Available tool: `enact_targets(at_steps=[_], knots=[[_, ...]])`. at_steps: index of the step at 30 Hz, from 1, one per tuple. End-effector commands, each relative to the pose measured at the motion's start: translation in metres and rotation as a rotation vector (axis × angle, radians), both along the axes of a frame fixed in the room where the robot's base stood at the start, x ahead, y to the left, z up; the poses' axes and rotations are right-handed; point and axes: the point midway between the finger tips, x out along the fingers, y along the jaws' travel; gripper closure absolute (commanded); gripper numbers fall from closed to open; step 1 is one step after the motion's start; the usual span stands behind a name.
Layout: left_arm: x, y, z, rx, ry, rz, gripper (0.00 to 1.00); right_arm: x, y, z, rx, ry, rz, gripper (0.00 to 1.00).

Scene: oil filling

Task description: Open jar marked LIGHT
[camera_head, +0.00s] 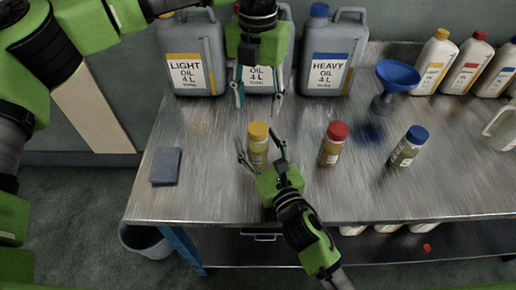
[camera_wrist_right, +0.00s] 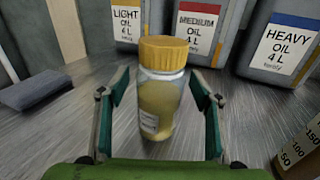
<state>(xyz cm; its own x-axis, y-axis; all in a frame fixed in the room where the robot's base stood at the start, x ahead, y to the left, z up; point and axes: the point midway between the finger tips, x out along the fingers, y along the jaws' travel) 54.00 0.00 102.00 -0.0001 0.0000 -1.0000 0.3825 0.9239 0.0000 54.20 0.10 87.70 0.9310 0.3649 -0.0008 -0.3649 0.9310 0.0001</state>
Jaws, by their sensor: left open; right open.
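A jar with a yellow cap (camera_head: 258,132) and yellowish contents stands upright on the metal table; its label is not readable. In the right wrist view the same jar (camera_wrist_right: 160,85) stands between the two fingers, with a gap on each side. My right gripper (camera_head: 258,143) is open, one finger on either side of the jar, coming from the front. My left gripper (camera_head: 259,100) is open and empty, pointing down above the table behind the jar, in front of the middle canister.
A red-capped jar (camera_head: 334,144) and a blue-capped jar (camera_head: 408,146) stand to the right. Oil canisters marked LIGHT (camera_head: 191,75) and HEAVY (camera_head: 325,72) stand behind, with a MEDIUM one (camera_wrist_right: 197,30) between. A blue funnel (camera_head: 397,76) and a grey sponge-like block (camera_head: 166,166) are on the table.

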Motion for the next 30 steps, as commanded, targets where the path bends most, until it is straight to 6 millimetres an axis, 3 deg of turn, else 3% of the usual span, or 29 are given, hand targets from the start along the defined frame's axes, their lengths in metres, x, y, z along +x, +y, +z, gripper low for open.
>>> enact_targets(at_steps=[2,8,13,17,30], knots=[[0.0000,-0.0001,0.0000,0.000,0.000,0.000,0.52,-0.0001,0.0000,0.0001,0.000,0.000,0.000,0.46],[0.0000,-0.0001,0.0000,0.000,0.000,0.000,0.52,-0.0003,-0.0001,0.0001,0.000,0.000,0.000,0.98],[0.0000,-0.0001,-0.0001,0.000,0.000,-0.023,0.52,-0.0003,-0.0001,0.0001,0.000,0.000,0.000,1.00],[-0.0001,-0.0001,-0.0002,0.000,0.000,-0.136,0.52,-0.0004,-0.0001,0.0001,0.000,0.000,0.000,1.00],[-0.0003,-0.0006,-0.0003,0.000,0.000,-0.972,0.52,-0.0004,-0.0001,0.0002,0.000,-0.001,0.000,1.00]])
